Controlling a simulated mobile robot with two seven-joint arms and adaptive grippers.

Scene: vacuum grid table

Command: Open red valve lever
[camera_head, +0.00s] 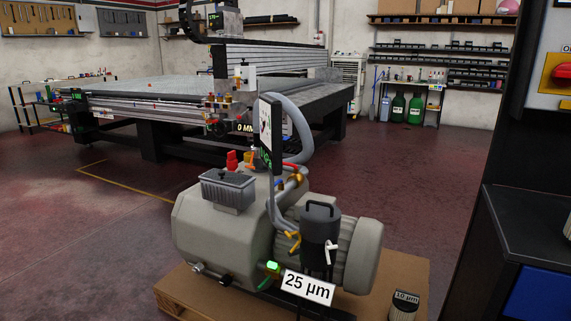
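A grey vacuum pump (225,225) stands in the middle foreground. Small red parts (232,160) stick up on its top, left of an upright dark panel (270,130). A thin red lever (289,167) lies near a brass fitting (291,182) just right of that panel. The parts are small, so I cannot tell which is the valve lever or its exact turn. A yellow lever (293,240) sits lower, beside a dark canister (320,235). Neither of my grippers is in view.
The pump rests on a pallet (400,280) with a "25 µm" sign (307,287) in front. A large grid-table machine (200,110) stands behind. A dark cabinet (520,220) blocks the right side. The red floor (110,240) is clear at the left.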

